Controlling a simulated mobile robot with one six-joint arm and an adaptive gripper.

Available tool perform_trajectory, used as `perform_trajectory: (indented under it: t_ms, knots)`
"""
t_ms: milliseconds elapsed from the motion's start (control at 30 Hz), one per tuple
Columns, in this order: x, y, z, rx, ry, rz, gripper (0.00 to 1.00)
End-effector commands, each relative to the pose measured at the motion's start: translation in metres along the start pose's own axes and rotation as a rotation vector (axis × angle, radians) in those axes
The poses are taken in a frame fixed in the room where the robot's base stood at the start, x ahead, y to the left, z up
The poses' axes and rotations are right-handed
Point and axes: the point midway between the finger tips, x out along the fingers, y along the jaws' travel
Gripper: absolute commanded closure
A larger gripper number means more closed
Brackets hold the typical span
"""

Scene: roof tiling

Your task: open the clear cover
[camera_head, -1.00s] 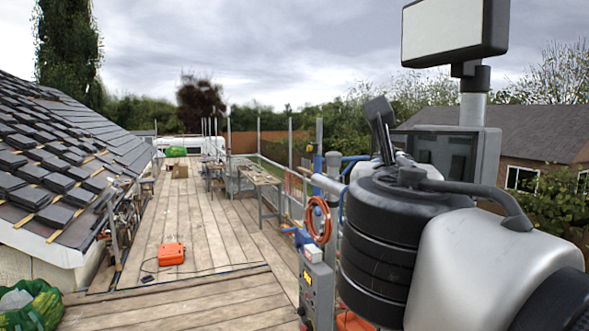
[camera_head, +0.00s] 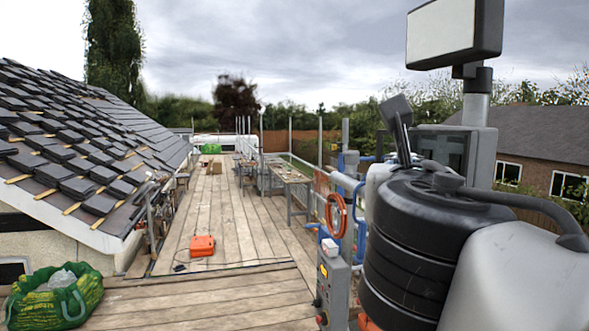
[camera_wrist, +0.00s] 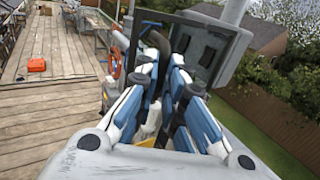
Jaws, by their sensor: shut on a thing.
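In the wrist view, the clear cover (camera_wrist: 205,50) shows as a dark framed panel beyond my fingers. My gripper (camera_wrist: 167,76), with white and blue fingers and black tips, is at its near left part and shut on it. The exact grip point is hidden between the fingers. In the head view my arm's black joint and silver link hide most of the gripper. I cannot tell how far the cover stands from the box.
A large lamp (camera_head: 455,32) stands above the box on a pole. A grey control box (camera_head: 333,285), pipes and an orange hose (camera_head: 336,214) are left of my arm. The plank deck (camera_head: 225,215) is mostly clear, with an orange case (camera_head: 202,245) and a green bag (camera_head: 58,298).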

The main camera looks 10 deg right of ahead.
Motion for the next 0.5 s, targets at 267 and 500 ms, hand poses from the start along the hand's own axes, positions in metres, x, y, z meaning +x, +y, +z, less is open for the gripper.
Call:
perform_trajectory:
  t_ms: [267, 500]
  knots:
    - [-0.0004, -0.0034, 0.0026, 0.006, -0.004, -0.009, 0.85]
    - [-0.0003, -0.0020, 0.0021, 0.004, -0.003, -0.005, 0.70]
